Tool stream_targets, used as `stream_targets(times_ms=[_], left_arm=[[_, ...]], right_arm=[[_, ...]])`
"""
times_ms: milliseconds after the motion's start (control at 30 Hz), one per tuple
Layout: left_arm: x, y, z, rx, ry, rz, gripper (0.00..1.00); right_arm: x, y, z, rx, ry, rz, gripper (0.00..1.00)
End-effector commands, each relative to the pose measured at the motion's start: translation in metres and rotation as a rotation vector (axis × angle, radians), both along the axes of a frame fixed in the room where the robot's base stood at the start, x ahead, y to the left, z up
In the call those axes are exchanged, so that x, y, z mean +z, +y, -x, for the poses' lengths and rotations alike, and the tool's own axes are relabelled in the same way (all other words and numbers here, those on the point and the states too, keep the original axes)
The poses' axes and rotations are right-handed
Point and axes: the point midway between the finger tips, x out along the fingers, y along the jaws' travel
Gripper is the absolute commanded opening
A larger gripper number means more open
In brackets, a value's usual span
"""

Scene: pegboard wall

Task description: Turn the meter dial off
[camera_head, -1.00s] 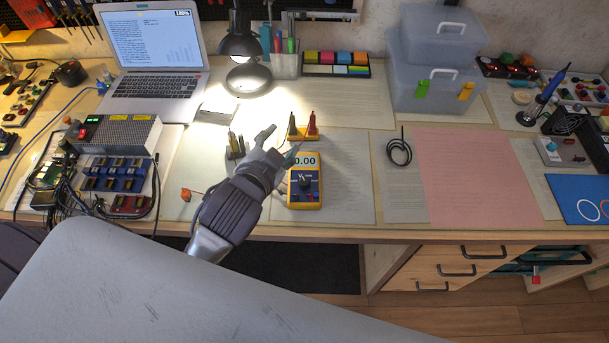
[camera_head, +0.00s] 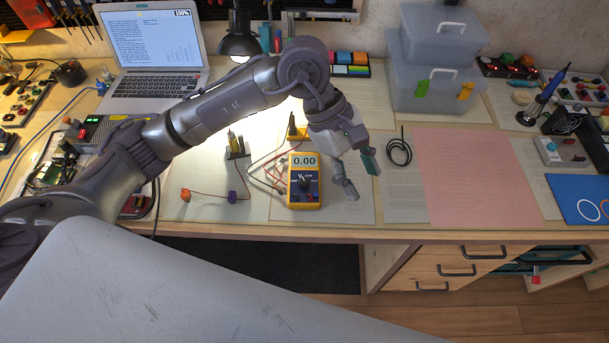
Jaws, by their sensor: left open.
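The yellow multimeter (camera_head: 304,180) lies on a paper sheet near the table's front edge. Its display reads 0.00, and its dark round dial (camera_head: 304,186) sits in the middle of its face. My left gripper (camera_head: 362,178) is open and empty, just to the right of the meter and apart from it in the picture. Its fingers point down toward the table. My left arm reaches across from the left, above the table behind the meter. My right gripper is not in view.
Red test leads (camera_head: 262,168) run left of the meter. A probe holder (camera_head: 236,146) stands behind them. A black coiled cable (camera_head: 399,151) lies right of my gripper. The pink mat (camera_head: 475,175) is clear. Stacked clear boxes (camera_head: 437,90) stand at the back.

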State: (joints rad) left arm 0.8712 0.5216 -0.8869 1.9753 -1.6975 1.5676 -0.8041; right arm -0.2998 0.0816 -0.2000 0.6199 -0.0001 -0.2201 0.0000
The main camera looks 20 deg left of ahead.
Motion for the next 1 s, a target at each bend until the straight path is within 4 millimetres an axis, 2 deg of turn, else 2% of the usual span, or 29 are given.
stream_targets(times_ms=[33, 100, 200, 300, 433, 533, 800, 1000], left_arm=[[-0.004, 0.026, -0.015, -0.013, -0.057, -0.132, 0.52], [-0.006, 0.059, -0.03, -0.026, -0.107, -0.294, 0.52], [-0.003, 0.094, -0.044, -0.031, -0.146, -0.454, 0.52], [0.0, 0.111, -0.05, -0.029, -0.159, -0.534, 0.52], [-0.007, 0.116, -0.051, -0.031, -0.158, -0.556, 0.52], [-0.022, 0.116, -0.05, -0.032, -0.155, -0.553, 0.52], [-0.079, 0.115, -0.049, -0.032, -0.153, -0.552, 0.52], [-0.115, 0.114, -0.049, -0.03, -0.156, -0.55, 0.52]], right_arm=[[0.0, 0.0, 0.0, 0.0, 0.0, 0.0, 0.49], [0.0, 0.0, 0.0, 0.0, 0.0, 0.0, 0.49], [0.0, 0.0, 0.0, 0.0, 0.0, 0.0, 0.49], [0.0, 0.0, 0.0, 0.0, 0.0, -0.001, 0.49], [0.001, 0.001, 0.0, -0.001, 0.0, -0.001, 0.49], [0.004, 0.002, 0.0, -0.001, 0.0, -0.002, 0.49], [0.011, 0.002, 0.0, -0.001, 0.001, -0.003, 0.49], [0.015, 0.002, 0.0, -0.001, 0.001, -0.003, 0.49]])
